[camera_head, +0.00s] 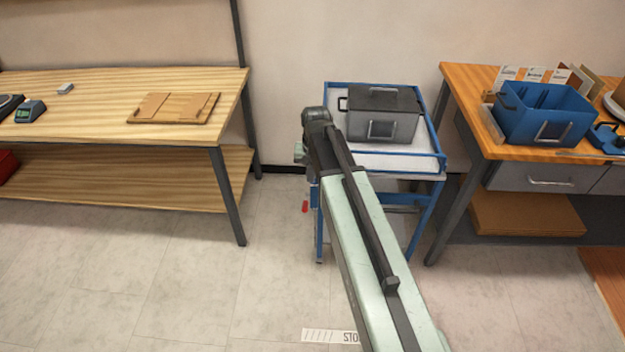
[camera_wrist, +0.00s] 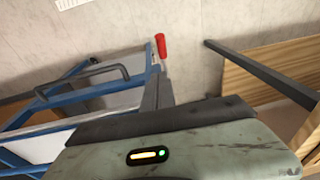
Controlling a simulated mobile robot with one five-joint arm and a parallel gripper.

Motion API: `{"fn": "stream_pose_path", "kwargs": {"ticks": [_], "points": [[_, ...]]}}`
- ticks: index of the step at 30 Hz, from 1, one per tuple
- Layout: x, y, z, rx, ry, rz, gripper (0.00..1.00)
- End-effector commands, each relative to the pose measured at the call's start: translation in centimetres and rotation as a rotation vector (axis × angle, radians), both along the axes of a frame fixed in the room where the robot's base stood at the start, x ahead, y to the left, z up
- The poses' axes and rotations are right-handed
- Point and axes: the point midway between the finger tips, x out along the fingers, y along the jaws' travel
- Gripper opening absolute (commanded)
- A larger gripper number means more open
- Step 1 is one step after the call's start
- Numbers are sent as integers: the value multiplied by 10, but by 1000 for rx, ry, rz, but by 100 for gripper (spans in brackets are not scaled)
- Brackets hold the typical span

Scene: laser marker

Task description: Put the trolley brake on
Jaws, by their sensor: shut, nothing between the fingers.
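The trolley (camera_head: 437,160) is a blue-framed cart with a pale top, standing between two benches. A red brake handle (camera_head: 305,206) hangs at its left side, low down. In the wrist view the red handle (camera_wrist: 161,47) stands out from the blue trolley frame (camera_wrist: 110,82). My gripper (camera_wrist: 155,78) shows there as narrow dark fingers, shut and empty, with the tips pointing toward the red handle and seemingly just short of it. I cannot tell the exact gap. In the head view my arm covers part of the trolley's left side, and the fingers are mostly hidden.
A grey lidded box (camera_head: 382,122) stands on the trolley. A wooden bench (camera_head: 100,100) is on the left and an orange-topped bench (camera_head: 470,85) with a blue crate (camera_head: 545,110) is close on the right. The floor (camera_head: 190,260) at front left is clear.

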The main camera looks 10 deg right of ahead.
Motion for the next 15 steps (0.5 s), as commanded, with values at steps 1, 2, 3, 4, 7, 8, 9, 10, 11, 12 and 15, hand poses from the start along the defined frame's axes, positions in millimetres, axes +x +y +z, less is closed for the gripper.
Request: {"fn": "stream_pose_path", "kwargs": {"ticks": [1, 2, 3, 4, 7, 8, 9, 10, 11, 12, 15], "points": [[2, 0, -21, 0, 0, 0, 0], [2, 0, -28, 0, 0, 0, 0], [3, 1, -36, 0, 0, 0, 0], [4, 1, -43, 0, 0, 0, 0], [7, 1, -63, 0, 0, 0, 0], [7, 1, -70, 0, 0, 0, 0], [8, 2, -78, 0, 0, 0, 0], [7, 3, -83, 0, 0, 0, 0], [3, 5, -88, 0, 0, 1, 0], [0, 8, -94, 0, 0, 1, 0], [-4, 12, -102, 0, 0, 0, 0]]}}
